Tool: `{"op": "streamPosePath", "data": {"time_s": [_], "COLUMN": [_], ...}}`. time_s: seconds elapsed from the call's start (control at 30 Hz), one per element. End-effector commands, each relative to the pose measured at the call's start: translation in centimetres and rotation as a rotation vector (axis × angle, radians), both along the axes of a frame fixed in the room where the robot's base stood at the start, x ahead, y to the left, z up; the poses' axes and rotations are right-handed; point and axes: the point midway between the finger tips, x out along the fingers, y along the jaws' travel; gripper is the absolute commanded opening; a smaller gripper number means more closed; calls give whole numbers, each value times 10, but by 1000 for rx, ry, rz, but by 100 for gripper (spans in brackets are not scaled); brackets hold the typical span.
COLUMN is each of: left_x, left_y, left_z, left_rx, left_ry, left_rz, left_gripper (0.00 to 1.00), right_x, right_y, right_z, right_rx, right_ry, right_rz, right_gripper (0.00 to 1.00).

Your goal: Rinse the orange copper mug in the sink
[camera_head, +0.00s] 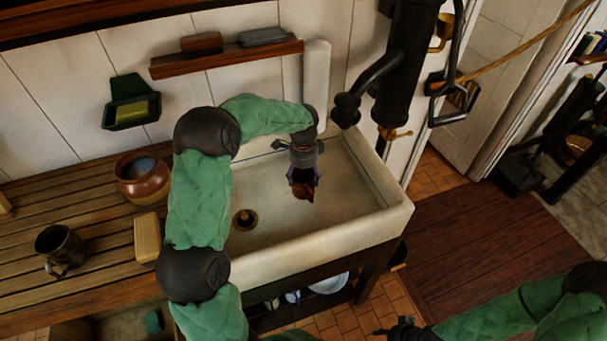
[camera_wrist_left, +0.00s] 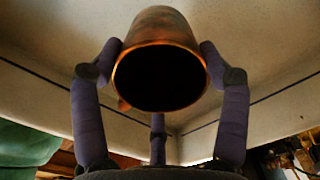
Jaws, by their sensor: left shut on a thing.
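The orange copper mug (camera_head: 303,194) is in my left gripper (camera_head: 304,180), over the right part of the pale sink (camera_head: 385,222). In the left wrist view the mug (camera_wrist_left: 160,62) sits between the purple fingers, its dark round mouth facing the camera. The gripper points down and is shut on the mug; its fingers hide part of the mug in the head view. I cannot tell whether the mug touches the basin. My right gripper (camera_head: 400,328) shows only partly at the bottom edge, away from the sink, and its opening is unclear.
A black pump (camera_head: 400,65) with its spout (camera_head: 347,105) stands behind the sink's right end. A brass drain piece (camera_head: 244,219) is in the basin. On the wooden counter left are a brown pot (camera_head: 143,182), a dark mug (camera_head: 61,250) and a tan block (camera_head: 147,237).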

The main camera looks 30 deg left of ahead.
Motion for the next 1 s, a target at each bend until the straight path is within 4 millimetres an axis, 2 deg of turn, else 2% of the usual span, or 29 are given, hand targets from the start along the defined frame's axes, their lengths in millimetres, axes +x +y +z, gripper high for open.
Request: {"op": "streamPosePath", "data": {"time_s": [0.03, 0.5, 1.0], "left_x": [0, 0, -1], "left_y": [0, 0, 0], "left_z": [-8, -46, -51], "left_rx": [-1, 0, 0], "left_ry": [1, 1, 2], "left_rz": [0, 0, 0], "left_gripper": [38, 39, 39], "right_x": [0, 0, 0], "right_y": [0, 0, 0], "right_z": [-6, -36, -39], "right_rx": [0, 0, 0], "right_ry": [0, 0, 0], "right_rz": [0, 0, 0], "right_gripper": [40, 40, 40]}}
